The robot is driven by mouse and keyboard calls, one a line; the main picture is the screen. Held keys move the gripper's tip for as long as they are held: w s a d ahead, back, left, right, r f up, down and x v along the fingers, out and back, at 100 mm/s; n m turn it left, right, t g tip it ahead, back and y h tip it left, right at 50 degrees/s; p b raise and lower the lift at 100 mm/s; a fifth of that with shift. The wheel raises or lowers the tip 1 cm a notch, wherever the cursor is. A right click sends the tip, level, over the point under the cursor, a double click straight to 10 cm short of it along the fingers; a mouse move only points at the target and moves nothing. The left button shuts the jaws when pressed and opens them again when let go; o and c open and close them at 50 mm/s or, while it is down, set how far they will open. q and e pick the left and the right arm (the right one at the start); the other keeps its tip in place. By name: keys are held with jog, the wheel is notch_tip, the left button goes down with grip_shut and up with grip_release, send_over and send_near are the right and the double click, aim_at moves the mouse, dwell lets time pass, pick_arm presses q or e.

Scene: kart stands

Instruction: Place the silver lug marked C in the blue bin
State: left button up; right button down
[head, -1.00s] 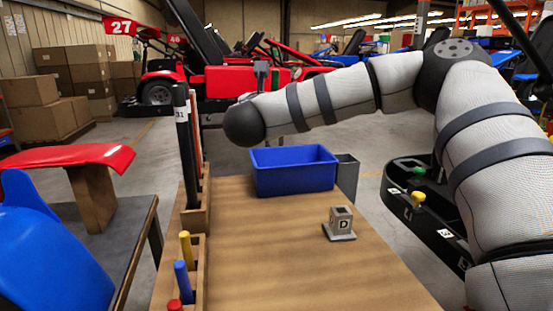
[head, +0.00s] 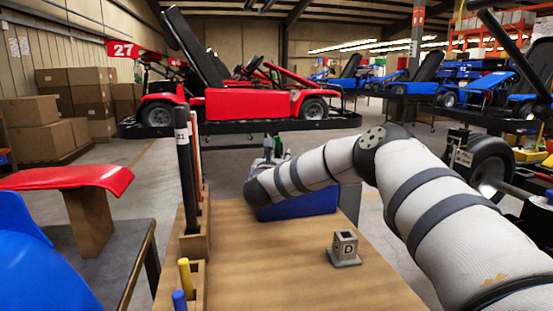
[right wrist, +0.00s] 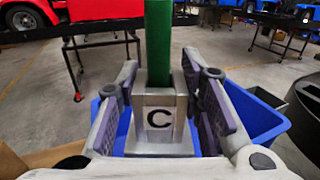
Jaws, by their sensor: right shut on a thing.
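In the right wrist view, the silver lug marked C (right wrist: 160,128) is upright between the dark pads of my right gripper (right wrist: 164,88), which is shut on it. A green post (right wrist: 158,40) rises from or just behind the lug's top. The blue bin (right wrist: 262,122) shows behind and on both sides of the gripper, so the lug is over or in front of it; its height cannot be told. In the head view, my right arm covers much of the blue bin (head: 305,207). My left gripper is not in view.
A silver lug marked D (head: 344,248) stands on the wooden table (head: 270,275). A wooden rack (head: 196,240) with upright bars and pegs runs along the table's left side. A grey bin (head: 351,200) stands right of the blue bin. A red kart (head: 250,103) is behind.

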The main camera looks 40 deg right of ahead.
jog(key=shift+r, duration=0.4)
jog(key=shift+f, duration=0.7)
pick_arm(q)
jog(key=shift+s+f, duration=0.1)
pick_arm(e)
jog(key=c, duration=1.1)
grip_release()
jog(key=shift+s+a, duration=0.1)
jog(key=shift+r, duration=0.95)
jog(key=v, duration=0.2)
jog(key=shift+s+a+p, duration=0.15)
jog(key=shift+a+p, duration=0.05)
jog(key=shift+p, duration=0.2)
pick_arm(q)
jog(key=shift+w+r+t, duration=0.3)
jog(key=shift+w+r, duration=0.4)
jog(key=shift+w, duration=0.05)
pick_arm(e)
jog(key=v, duration=0.9)
jog(key=shift+a+f, duration=0.25)
jog(key=shift+f, duration=0.05)
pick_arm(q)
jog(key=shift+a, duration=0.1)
pick_arm(e)
jog(key=shift+s+f, duration=0.1)
jog(key=shift+s, duration=0.05)
